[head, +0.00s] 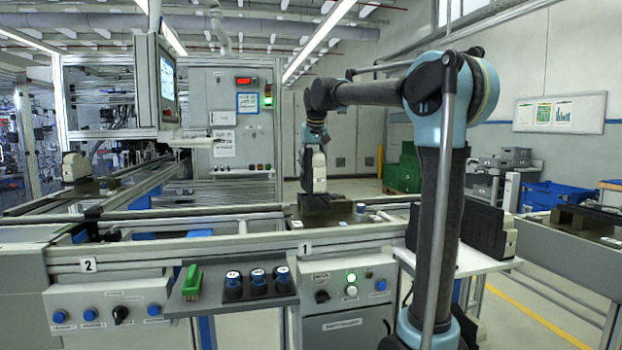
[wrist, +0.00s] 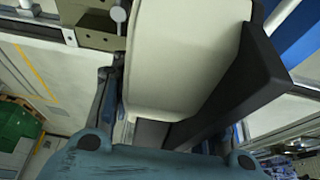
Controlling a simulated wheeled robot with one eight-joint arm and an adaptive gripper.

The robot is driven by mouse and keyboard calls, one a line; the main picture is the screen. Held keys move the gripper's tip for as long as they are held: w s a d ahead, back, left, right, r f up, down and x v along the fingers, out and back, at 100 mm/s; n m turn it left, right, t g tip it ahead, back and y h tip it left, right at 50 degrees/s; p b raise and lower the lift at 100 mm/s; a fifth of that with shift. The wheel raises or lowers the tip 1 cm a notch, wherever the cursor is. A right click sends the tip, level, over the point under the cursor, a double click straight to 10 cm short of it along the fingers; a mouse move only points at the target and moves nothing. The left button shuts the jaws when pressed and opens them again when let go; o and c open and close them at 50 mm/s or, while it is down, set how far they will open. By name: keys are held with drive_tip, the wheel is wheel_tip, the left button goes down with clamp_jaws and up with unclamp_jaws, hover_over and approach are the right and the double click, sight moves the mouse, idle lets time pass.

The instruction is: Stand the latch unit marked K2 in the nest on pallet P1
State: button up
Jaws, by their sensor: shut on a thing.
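My gripper (head: 315,145) is shut on an upright latch unit (head: 319,172) with a cream body. The unit fills the middle of the wrist view (wrist: 175,60), where a black part runs along its right side. No K2 mark is readable. Below it is the dark nest block (head: 327,207) on the pallet by the plate marked 1. The unit's lower end is at the top of this block; I cannot tell whether it is seated or just above. An olive block with a grey pin (wrist: 95,38) shows beside the unit in the wrist view.
Another cream unit (head: 75,166) stands on the line at the left. Dark units with cream sides (head: 480,222) stand on the white side table at the right.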

drive_tip(key=shift+f, duration=1.85)
drive_tip(key=o, duration=1.3)
drive_tip(key=shift+c, duration=0.2)
drive_tip(key=v, duration=1.2)
drive_tip(key=shift+s, duration=0.1)
drive_tip(key=shift+s, duration=0.1)
